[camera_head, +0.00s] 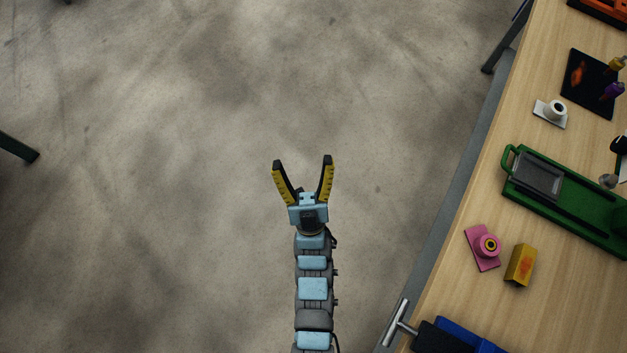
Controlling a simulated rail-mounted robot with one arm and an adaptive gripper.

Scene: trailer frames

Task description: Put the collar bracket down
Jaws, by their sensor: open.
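My gripper (302,160) is open and empty, with its yellow and black fingers spread above the bare floor, left of the workbench. A white flat-based piece with a round collar (551,112) lies farther up the bench. Both have a bracket-like shape, and I cannot tell which one is the collar bracket. Both are well apart from my gripper.
The wooden workbench (455,290) fills the right side. It holds a yellow block (520,265), a green fixture (565,205), a black mat (590,85) with small bottles, and a blue vise-like tool (465,335) with a metal handle. The floor (180,180) around my gripper is clear.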

